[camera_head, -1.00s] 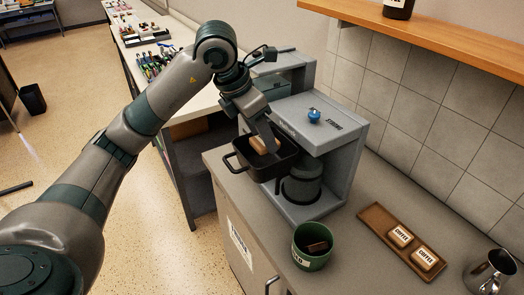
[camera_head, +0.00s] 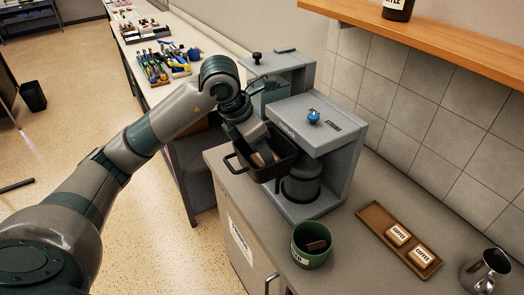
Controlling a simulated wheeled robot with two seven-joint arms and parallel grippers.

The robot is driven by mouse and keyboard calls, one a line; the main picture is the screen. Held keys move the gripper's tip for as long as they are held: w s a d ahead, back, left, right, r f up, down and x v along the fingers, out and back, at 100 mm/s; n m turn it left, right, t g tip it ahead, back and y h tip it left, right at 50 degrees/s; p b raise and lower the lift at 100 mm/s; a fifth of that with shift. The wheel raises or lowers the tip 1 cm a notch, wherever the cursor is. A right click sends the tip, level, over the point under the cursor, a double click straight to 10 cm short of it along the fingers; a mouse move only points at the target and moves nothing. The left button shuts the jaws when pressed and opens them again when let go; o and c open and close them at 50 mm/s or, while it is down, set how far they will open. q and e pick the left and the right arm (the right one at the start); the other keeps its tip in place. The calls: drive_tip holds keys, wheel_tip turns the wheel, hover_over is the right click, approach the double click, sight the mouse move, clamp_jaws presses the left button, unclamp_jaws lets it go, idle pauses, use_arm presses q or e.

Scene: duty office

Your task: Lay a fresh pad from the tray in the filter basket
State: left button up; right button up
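The filter basket (camera_head: 286,169) is black, with a handle at its left, and sits at the front of the grey coffee machine. A tan pad (camera_head: 257,159) is inside it, partly hidden by my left gripper (camera_head: 266,154). My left gripper points down into the basket at the pad; whether its fingers still grip the pad is unclear. The brown wooden tray (camera_head: 376,221) lies on the counter at the right with two pads labelled COFFEE, one (camera_head: 398,234) and another (camera_head: 421,256); its far left end is bare. My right gripper is out of view.
The grey coffee machine (camera_head: 345,150) with a blue knob stands over a dark pot. A green bin (camera_head: 312,258) in front holds a dark brown piece. A metal jug (camera_head: 484,272) stands at the right. A wooden shelf (camera_head: 440,35) juts out above.

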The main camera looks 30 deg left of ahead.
use_arm(q)
drive_tip(key=shift+f, duration=0.3)
drive_tip(key=shift+f, duration=0.15)
drive_tip(key=o, duration=0.8)
drive_tip(key=shift+c, duration=0.2)
drive_tip(key=shift+r, duration=0.25)
